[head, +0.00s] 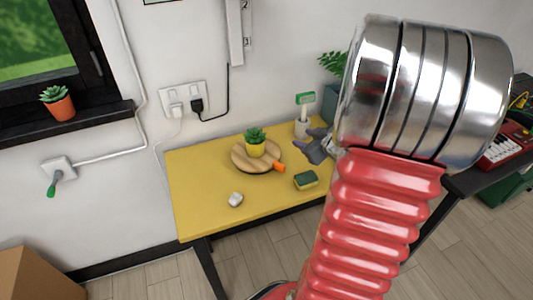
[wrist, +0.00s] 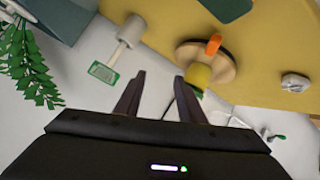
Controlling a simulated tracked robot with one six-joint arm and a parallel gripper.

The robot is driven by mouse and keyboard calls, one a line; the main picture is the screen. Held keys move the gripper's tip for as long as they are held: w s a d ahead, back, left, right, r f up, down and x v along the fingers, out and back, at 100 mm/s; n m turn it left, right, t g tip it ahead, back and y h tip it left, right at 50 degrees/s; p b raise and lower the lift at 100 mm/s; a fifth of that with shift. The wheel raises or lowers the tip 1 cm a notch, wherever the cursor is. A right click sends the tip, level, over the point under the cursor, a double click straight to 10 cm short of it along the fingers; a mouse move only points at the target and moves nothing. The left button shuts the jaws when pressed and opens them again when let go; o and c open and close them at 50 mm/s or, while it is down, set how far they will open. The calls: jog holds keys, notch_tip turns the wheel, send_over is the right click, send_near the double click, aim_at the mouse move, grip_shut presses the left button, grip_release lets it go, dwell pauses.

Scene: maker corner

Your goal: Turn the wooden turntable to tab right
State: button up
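The round wooden turntable (head: 237,162) lies on the yellow table. Its orange tab (head: 279,167) sticks out at the right, slightly toward the front. A yellow pot with a green plant (head: 256,145) stands on the turntable. In the wrist view the turntable (wrist: 226,68) is right of the fingers, with the orange tab (wrist: 213,44) and yellow pot (wrist: 199,76) on it. My gripper (head: 304,139) is right of the turntable, apart from it, pointing left. In the wrist view my gripper (wrist: 159,77) has its fingers apart with nothing between them. My arm hides the table's right part.
A small whitish object (head: 235,199) sits at the front. A white stand with a green-framed head (head: 304,98) is behind my gripper. A black plug (head: 197,105) is on the wall behind.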

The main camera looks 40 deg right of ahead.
aim_at(285, 168)
jog(key=s+f+y, duration=0.1)
jog(key=s+f, duration=0.1)
jog(key=s+f+t+y, duration=0.1)
jog(key=s+f+y, duration=0.1)
jog(key=s+f, duration=0.1)
jog(key=shift+s+a+f, duration=0.1)
jog(key=shift+f, duration=0.15)
jog(key=s, duration=0.1)
jog(key=s+a+f+y, duration=0.1)
jog(key=s+a+f+t+y, duration=0.1)
jog(key=s, duration=0.1)
jog(key=shift+s+a+y, duration=0.15)
jog(key=shift+s+y, duration=0.05)
jog(key=shift+y, duration=0.1)
jog(key=shift+w, duration=0.1)
jog(key=shift+x, duration=6.8)
jog(key=shift+r, duration=0.1)
jog(key=shift+c, duration=0.5)
grip_shut()
